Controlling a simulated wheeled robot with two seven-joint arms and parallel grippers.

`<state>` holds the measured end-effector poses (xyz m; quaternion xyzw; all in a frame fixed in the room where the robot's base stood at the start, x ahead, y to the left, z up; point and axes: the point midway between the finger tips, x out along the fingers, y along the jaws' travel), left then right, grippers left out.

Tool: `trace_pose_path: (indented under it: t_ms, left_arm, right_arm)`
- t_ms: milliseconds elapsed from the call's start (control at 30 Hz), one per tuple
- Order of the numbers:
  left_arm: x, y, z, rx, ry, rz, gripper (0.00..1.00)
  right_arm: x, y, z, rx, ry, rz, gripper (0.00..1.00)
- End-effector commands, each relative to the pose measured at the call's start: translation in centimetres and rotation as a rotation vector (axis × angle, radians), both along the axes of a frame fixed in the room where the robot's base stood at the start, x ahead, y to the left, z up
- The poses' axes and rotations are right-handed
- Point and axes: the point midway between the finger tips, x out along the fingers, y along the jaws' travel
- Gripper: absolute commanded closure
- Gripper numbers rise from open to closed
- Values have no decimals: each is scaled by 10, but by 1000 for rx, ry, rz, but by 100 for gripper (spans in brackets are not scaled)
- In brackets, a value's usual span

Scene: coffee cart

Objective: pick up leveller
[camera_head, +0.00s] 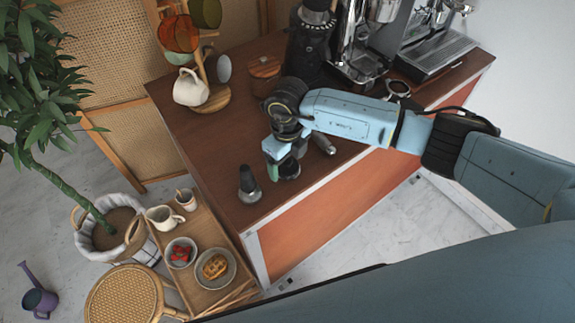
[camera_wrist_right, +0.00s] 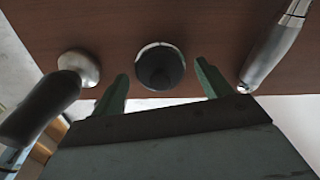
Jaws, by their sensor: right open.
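A round dark piece with a pale metal rim, which looks like the leveller (camera_wrist_right: 161,68), is on the brown counter. In the wrist view it shows between and beyond the two green fingers of my right gripper (camera_wrist_right: 162,74). The fingers are apart with nothing held. In the head view my right gripper (camera_head: 281,158) hangs just over the leveller (camera_head: 290,170) and partly hides it. I cannot tell the exact gap. My left gripper is not in view.
A dark-handled tamper (camera_head: 248,184) stands close on the left, and it also shows in the wrist view (camera_wrist_right: 50,105). A silver-ended tool (camera_head: 323,144) lies on the right. A mug tree (camera_head: 208,98), grinder (camera_head: 309,45) and espresso machine (camera_head: 372,40) stand behind. The counter's front edge is near.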

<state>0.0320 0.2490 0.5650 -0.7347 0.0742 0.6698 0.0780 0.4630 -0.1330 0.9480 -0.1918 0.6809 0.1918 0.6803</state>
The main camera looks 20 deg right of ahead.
Motion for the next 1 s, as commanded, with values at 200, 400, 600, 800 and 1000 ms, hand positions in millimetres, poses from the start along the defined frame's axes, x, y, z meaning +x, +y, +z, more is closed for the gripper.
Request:
trace_pose_path:
  t_ms: [200, 400, 600, 800, 1000]
  left_arm:
    - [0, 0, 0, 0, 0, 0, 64]
    - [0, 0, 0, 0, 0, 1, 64]
    - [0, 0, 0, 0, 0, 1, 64]
    - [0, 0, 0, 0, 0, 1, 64]
    - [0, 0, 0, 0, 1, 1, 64]
  right_arm:
    - [0, 0, -5, 1, -1, 0, 22]
    - [0, 0, -5, 1, -1, 0, 40]
    - [0, 0, -5, 1, -1, 0, 66]
    - [1, 0, -4, 1, -2, -1, 76]
    - [2, 0, 5, 2, -5, 0, 76]
